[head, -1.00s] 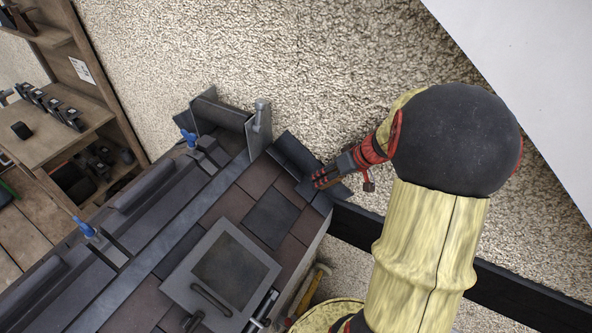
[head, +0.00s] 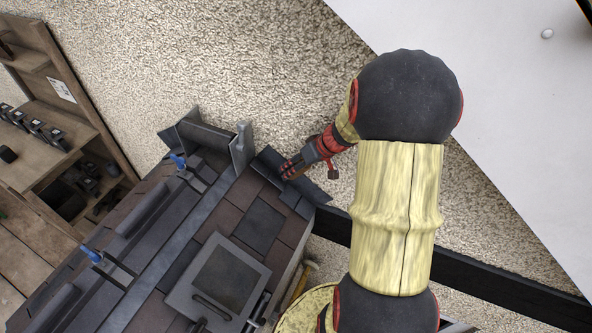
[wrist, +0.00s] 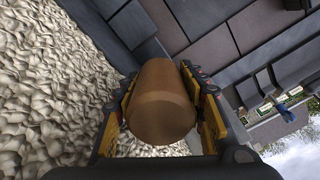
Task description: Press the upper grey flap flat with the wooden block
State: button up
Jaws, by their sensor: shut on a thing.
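My gripper (head: 287,173) is shut on the brown wooden block (wrist: 162,103), which has a rounded end and sits between both fingers in the wrist view. In the head view the block is mostly hidden by the fingers. The upper grey flap (head: 266,163) is a dark sheet at the roof's far right edge, beside the upright grey metal piece. My fingertips are over or against its right part; contact cannot be told. Lower dark grey pieces (head: 299,203) lie just below it along the same edge.
The roof has brown and grey tiles, a framed hatch (head: 218,280) with a handle, and blue-handled tools (head: 178,161). A rough stone-textured wall (head: 240,60) lies beyond. A dark beam (head: 460,275) runs right from the roof edge. Wooden shelving (head: 60,100) stands at left.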

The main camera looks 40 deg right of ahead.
jog(key=b, duration=0.1)
send_over(277, 182)
jog(key=s+d, duration=0.1)
jog(key=s, duration=0.2)
jog(key=shift+d+f, duration=0.1)
jog(key=shift+f, duration=2.65)
jog(key=shift+b+x, duration=2.6)
jog(key=shift+b, duration=0.25)
jog(key=shift+p+v, duration=1.1)
jog(key=shift+v, duration=2.9)
